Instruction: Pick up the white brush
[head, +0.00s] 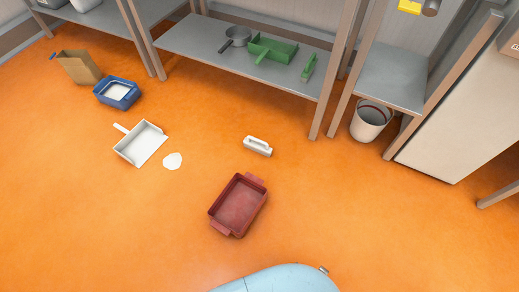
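The small white brush (257,146) lies on the orange floor near the middle of the head view. It is a short block with a handle on top, slightly angled. It is apart from everything around it. Neither of my grippers shows in the head view.
A dark red tray (231,219) lies just in front of the brush. A white dustpan (141,143) and a white patch (173,161) are to its left. A grey shelf (190,40) stands behind, and a white bucket (368,122) is at right. Floor around the brush is clear.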

